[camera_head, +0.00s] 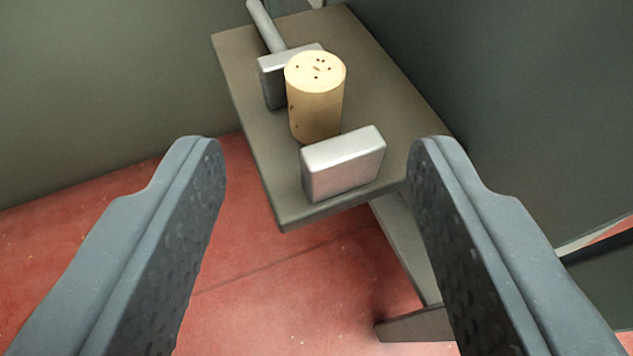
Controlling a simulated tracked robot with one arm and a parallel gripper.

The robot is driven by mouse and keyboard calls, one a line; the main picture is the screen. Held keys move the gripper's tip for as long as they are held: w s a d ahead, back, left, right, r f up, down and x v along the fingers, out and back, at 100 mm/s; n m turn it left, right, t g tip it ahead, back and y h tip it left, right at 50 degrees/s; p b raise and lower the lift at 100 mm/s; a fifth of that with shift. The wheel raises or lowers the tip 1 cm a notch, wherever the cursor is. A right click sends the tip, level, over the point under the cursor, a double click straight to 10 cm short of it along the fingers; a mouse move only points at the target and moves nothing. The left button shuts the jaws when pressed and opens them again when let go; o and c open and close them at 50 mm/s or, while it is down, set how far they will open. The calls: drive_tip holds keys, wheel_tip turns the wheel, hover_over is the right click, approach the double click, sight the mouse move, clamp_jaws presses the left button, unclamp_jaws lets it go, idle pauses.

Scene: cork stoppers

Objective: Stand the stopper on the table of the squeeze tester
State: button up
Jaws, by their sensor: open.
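A tan cork stopper (315,105) stands upright on the grey-brown table (385,85) of the squeeze tester. It sits between two metal jaws, a near block (343,164) and a far block (272,80) with a round rod behind it. The near block hides a little of the stopper's lower side. Whether the stopper touches either block I cannot tell. My gripper (315,160) is open and empty. Its two dark, dimpled fingers are wide apart in the foreground, on this side of the tester, with the stopper showing between and beyond them.
A grey support (405,240) and foot (415,325) show under the table. Dark grey-green walls rise at the left (100,90) and right (520,90).

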drive_tip(key=v, duration=0.3)
drive_tip(key=shift+s+r+p, duration=0.1)
drive_tip(key=shift+s+p, duration=0.2)
drive_tip(key=shift+s, duration=0.05)
